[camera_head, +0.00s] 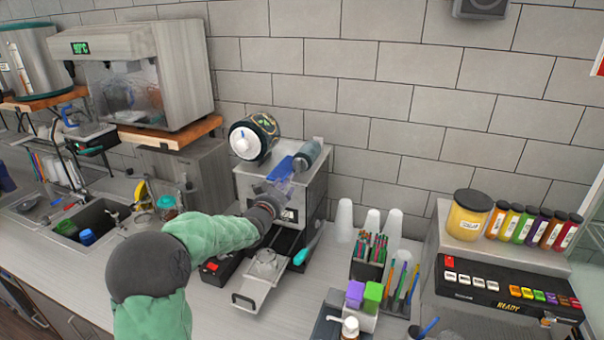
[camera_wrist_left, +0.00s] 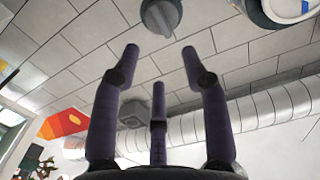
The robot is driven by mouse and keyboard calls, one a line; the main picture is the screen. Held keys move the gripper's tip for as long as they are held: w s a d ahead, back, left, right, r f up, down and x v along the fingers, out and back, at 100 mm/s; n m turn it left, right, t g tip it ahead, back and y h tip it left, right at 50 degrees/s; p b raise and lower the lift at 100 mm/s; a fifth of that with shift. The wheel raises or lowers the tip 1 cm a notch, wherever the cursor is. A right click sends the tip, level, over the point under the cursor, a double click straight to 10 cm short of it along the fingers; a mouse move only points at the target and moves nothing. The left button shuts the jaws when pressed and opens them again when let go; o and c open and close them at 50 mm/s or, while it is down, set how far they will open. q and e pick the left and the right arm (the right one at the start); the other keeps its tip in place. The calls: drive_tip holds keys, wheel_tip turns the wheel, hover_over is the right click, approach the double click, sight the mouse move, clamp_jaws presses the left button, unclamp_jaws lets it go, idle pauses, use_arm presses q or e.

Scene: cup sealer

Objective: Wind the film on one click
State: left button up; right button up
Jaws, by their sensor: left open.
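The cup sealer (camera_head: 285,205) stands against the tiled wall, with its tray (camera_head: 252,295) slid out at the front. A dark patterned film roll (camera_head: 262,130) with a white hub sits on its top left. A grey-blue roller (camera_head: 307,153) is at its top right, with blue film beside it. My left gripper (camera_head: 280,182) is open at the sealer's upper front, partly covering it. In the left wrist view its fingers (camera_wrist_left: 160,65) are spread and empty. A grey knob (camera_wrist_left: 160,15) is beyond the fingertips, apart from them. My right gripper is not in view.
White cup stacks (camera_head: 372,222), a straw holder (camera_head: 370,262) and purple and green boxes (camera_head: 363,296) stand right of the sealer. A sink (camera_head: 95,217) and a boiler-like machine (camera_head: 150,80) are to the left. A bare counter strip lies beside the tray.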

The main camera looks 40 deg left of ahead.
sight(299, 167)
use_arm(q)
drive_tip(key=p+x, duration=0.3)
drive_tip(key=x, duration=0.7)
drive_tip(key=shift+w+a+p, duration=0.1)
drive_tip(key=shift+w+p, duration=0.2)
drive_tip(key=shift+p, duration=0.05)
drive_tip(key=shift+c, duration=0.3)
clamp_jaws()
